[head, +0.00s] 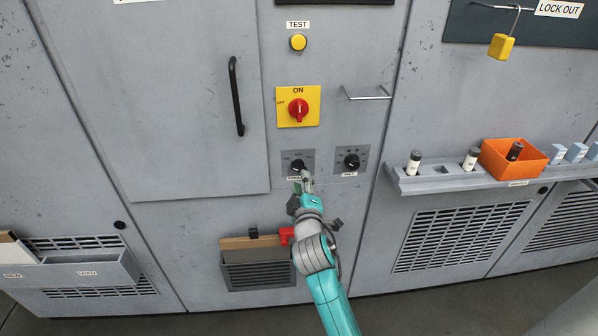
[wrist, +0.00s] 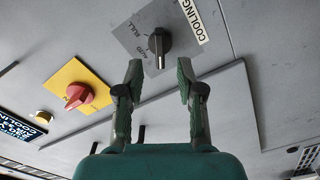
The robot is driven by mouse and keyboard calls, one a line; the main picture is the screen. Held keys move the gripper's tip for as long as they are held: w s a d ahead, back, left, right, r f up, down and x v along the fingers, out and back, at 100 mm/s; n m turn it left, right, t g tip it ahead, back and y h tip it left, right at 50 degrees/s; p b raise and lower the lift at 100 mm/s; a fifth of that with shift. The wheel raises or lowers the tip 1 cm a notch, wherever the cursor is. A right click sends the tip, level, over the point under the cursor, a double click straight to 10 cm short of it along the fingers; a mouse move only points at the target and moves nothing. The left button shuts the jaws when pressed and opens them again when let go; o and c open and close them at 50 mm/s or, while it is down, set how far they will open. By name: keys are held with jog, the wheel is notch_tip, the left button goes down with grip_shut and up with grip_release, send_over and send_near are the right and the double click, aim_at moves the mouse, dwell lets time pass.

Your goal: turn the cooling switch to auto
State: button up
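The cooling switch (head: 297,165) is a black knob on a small grey plate in the cabinet's middle panel. In the wrist view the cooling switch (wrist: 159,42) shows the COOLING label beside it and the words FULL and AUTO at its other side. Its grip bar runs roughly up and down there, not lined up with AUTO; which end points is unclear. My gripper (head: 305,181) is just below and in front of the knob, hiding part of its label. In the wrist view my gripper (wrist: 160,70) is open and empty, its fingertips short of the knob.
A similar black knob (head: 351,161) sits close to the right. A red rotary switch (head: 298,110) on yellow and a yellow TEST button (head: 298,42) are above. A wire rail (head: 367,97) and a black door handle (head: 236,95) stick out nearby. A shelf (head: 450,182) projects right.

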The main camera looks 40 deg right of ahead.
aim_at(300, 171)
jog(key=shift+x, duration=2.75)
grip_shut()
